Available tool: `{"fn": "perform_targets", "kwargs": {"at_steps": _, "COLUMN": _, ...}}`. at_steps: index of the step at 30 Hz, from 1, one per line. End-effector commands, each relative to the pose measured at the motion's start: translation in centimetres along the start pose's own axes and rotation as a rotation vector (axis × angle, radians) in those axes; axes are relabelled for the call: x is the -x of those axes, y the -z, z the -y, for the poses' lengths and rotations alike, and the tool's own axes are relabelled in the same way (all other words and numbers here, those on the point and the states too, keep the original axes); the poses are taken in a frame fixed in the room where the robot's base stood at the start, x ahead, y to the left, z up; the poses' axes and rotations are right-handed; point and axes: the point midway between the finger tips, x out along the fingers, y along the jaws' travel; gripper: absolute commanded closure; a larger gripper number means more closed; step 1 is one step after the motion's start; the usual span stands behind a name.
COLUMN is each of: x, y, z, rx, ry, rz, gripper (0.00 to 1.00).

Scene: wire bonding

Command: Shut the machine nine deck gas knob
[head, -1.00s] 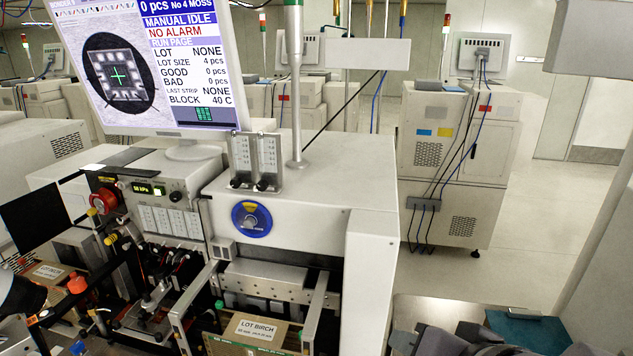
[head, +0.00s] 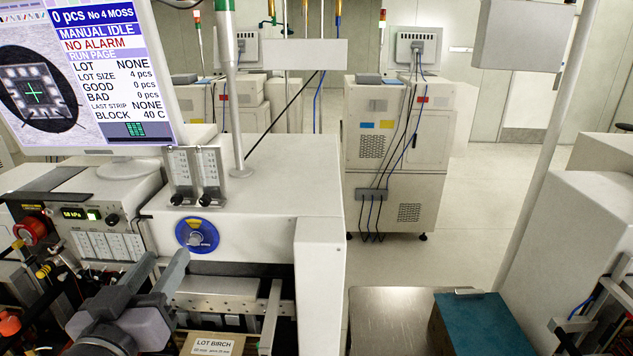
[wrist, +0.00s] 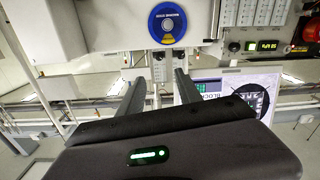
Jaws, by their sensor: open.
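A blue round plate (head: 207,228) with a silver knob (head: 194,239) at its middle is on the front of the near white machine (head: 262,190). The screen (head: 115,75) on this machine reads No 4 MOSS; I see no number nine. The blue plate also shows at the top of the wrist view (wrist: 158,28). My gripper (head: 168,259) is open and empty, below and left of the knob in the head view. In the wrist view its two fingers (wrist: 160,78) point toward the plate, apart from it. The knob's setting is too small to read.
Two flow meters (head: 196,178) stand above the knob. A box labelled LOT BIRCH (head: 212,344) sits below, beside metal rails (head: 270,315). A teal-topped box (head: 485,325) stands on a metal surface (head: 392,310) at right. Open floor (head: 470,210) lies behind.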

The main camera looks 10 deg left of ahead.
Motion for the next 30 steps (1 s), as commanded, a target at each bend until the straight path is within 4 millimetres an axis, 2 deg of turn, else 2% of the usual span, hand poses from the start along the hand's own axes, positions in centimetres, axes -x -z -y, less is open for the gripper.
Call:
{"fn": "perform_targets", "kwargs": {"at_steps": 2, "x": 0.8, "y": -0.3, "z": 0.6, "rx": 0.041, "ry": -0.016, "rz": -0.009, "gripper": 0.59}}
{"fn": "perform_targets", "kwargs": {"at_steps": 5, "x": 0.0, "y": -0.3, "z": 0.6, "rx": 0.049, "ry": -0.025, "rz": -0.012, "gripper": 0.59}}
{"fn": "perform_targets", "kwargs": {"at_steps": 21, "x": -13.3, "y": -0.1, "z": 0.1, "rx": 0.047, "ry": -0.024, "rz": -0.013, "gripper": 0.59}}
{"fn": "perform_targets", "kwargs": {"at_steps": 25, "x": -15.2, "y": -0.1, "z": 0.1, "rx": 0.046, "ry": -0.023, "rz": -0.012, "gripper": 0.59}}
{"fn": "perform_targets", "kwargs": {"at_steps": 30, "x": -16.3, "y": 0.0, "z": 0.1, "rx": 0.046, "ry": -0.021, "rz": -0.012, "gripper": 0.59}}
